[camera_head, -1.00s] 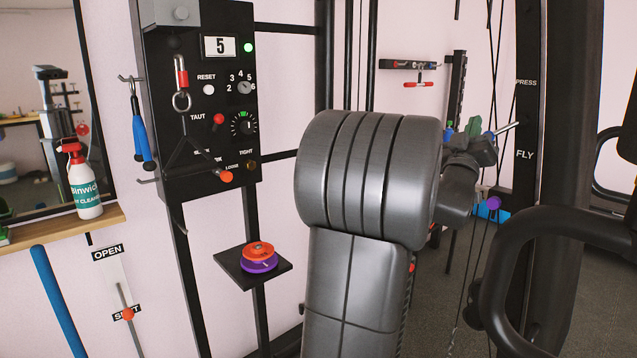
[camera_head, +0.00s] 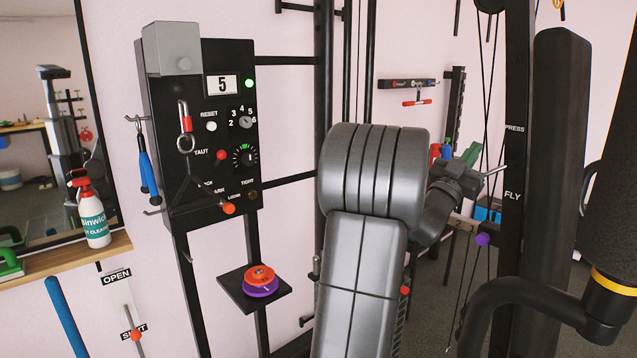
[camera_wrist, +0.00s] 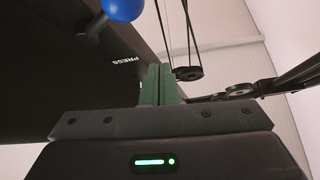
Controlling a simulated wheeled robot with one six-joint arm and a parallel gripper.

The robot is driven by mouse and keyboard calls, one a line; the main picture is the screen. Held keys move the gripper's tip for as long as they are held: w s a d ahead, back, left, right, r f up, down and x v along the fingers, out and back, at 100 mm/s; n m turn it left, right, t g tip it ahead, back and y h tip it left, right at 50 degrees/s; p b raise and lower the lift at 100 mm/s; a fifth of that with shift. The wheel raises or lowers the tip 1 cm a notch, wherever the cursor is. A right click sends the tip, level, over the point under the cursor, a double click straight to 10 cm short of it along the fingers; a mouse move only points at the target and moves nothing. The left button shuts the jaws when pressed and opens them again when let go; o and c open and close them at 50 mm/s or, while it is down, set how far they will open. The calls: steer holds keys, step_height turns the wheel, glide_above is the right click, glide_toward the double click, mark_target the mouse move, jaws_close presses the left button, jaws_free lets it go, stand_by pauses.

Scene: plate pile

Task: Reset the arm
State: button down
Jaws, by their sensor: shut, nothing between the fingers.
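My gripper (camera_head: 470,153) is partly hidden behind my own large grey arm in the head view, in front of the machine's frame at the right. Its green fingers (camera_wrist: 160,85) stand side by side, pressed together and empty, in the wrist view. The wrist view looks up past the fingers at a dark upright marked PRESS (camera_wrist: 126,60). A blue ball (camera_wrist: 123,9) is at the top left of that view, apart from the fingers.
A black control panel (camera_head: 233,135) on the wall shows 5, with a green light. Below it a small shelf (camera_head: 231,294) holds an orange disc (camera_head: 259,275) on a purple one. A black bent handle (camera_head: 515,290) stands at the right. A spray bottle (camera_head: 92,215) is at the left.

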steer(key=m+g+h+p, duration=0.1)
steer(key=m+g+p, duration=0.2)
steer(key=r+m+g+h+p, duration=0.1)
steer(key=m+g+p, duration=0.2)
steer(key=m+p, duration=0.1)
steer(key=d+r+m+g+h+p, duration=0.1)
steer(key=m+g+p, duration=0.2)
steer(key=m+p, duration=0.1)
steer(key=shift+s+r, duration=0.15)
steer(key=shift+r, duration=0.1)
steer(key=shift+m, duration=0.4)
